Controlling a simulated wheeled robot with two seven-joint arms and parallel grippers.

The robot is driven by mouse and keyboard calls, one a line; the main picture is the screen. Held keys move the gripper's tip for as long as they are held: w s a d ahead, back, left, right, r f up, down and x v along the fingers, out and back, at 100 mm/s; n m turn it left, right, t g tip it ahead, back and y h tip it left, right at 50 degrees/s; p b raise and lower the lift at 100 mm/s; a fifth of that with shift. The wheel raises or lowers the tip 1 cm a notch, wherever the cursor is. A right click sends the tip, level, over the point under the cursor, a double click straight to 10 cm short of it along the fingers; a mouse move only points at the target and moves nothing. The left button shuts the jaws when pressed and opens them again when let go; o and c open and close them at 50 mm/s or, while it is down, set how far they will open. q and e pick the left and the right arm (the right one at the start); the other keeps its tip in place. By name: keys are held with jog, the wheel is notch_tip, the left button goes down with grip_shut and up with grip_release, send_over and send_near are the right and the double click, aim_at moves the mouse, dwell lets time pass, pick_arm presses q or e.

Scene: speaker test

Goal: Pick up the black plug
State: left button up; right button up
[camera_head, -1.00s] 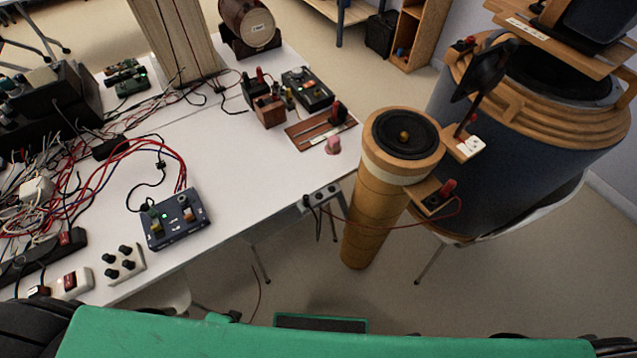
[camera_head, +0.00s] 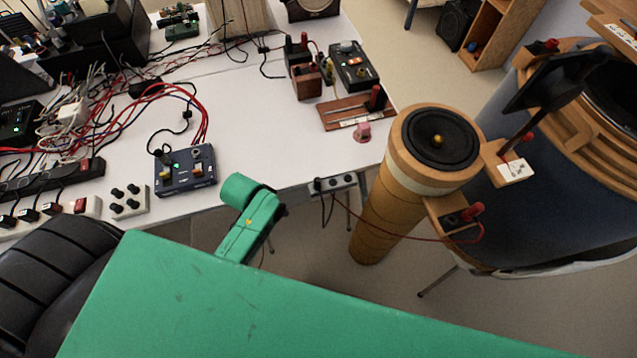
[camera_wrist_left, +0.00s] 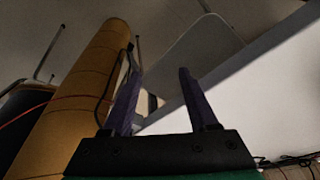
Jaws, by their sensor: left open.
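A black plug (camera_head: 317,186) sits at the left end of a grey socket strip (camera_head: 340,181) on the table's front edge, with a dark cable hanging below it. My left gripper (camera_wrist_left: 160,74) is open, its two dark fingers apart with nothing held between them. The wrist view is dark; a black cable runs close to the left finger, but I cannot make out the plug there. In the head view a green part of my arm (camera_head: 248,222) is left of the strip, and the fingers are not visible. My right gripper is not in view.
The wooden column speaker (camera_head: 385,215) stands right of the strip, and a red wire runs from there to its terminal. A blue-grey box (camera_head: 185,170) and tangled cables lie on the white table (camera_head: 255,135). Several other black plugs (camera_head: 28,213) are at the far left.

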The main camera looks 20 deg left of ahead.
pick_arm(q)
jog(key=w+d+r+m+h, duration=0.2)
jog(key=w+d+r, duration=0.25)
jog(key=r, duration=0.45)
notch_tip(320, 180, up, 9)
jog(key=m+g+y, duration=0.3)
jog(key=m, duration=0.8)
send_over(317, 180)
notch_tip(317, 180, down, 14)
grip_shut()
